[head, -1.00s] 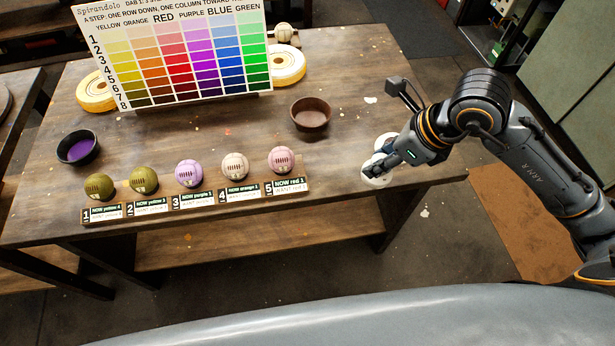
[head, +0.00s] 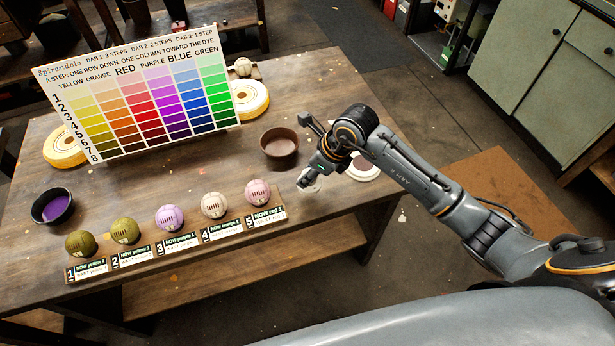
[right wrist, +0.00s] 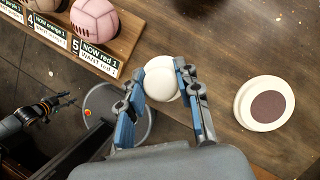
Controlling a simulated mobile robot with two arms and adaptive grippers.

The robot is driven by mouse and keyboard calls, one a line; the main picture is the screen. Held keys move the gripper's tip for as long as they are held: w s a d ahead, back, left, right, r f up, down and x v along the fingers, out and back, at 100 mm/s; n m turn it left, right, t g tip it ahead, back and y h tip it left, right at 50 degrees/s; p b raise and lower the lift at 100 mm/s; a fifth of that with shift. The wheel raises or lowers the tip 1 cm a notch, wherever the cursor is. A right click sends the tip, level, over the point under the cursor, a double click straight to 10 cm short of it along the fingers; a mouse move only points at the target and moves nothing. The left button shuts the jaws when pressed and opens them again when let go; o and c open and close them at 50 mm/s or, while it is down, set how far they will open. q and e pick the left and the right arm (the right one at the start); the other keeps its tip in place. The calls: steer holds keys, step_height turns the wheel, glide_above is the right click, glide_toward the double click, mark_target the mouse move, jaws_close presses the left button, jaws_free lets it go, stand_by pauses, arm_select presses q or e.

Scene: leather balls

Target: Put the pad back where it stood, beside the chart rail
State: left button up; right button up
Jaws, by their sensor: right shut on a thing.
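The pad, a small white rounded piece (right wrist: 162,78), is between the two fingers of my right gripper (right wrist: 160,88). In the head view my right gripper (head: 310,180) is low over the table's right front part, right of ball 5, and the pad shows only as a small white patch (head: 309,189) under it. The colour chart (head: 140,95) stands upright at the back left; its rail is mostly hidden. In the right wrist view my left gripper (right wrist: 62,103) is small and dark at the lower left, away from the table; its fingers are unclear.
A white disc with a brown centre (head: 364,169) lies near the table's right edge. A brown bowl (head: 279,147) stands behind my right gripper. Several balls sit on a labelled rack (head: 185,240). Yellow-and-white rounds (head: 240,99) flank the chart.

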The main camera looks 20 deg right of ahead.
steer(key=x, duration=0.1)
steer(key=p+x, duration=0.1)
steer(key=x, duration=0.1)
steer(key=shift+s+d+f+p, duration=0.2)
steer(key=shift+d+p, duration=0.05)
steer(key=shift+p, duration=0.05)
steer(key=shift+f, duration=0.25)
steer(key=shift+f, duration=0.1)
steer(key=shift+f, duration=0.15)
steer(key=o, duration=1)
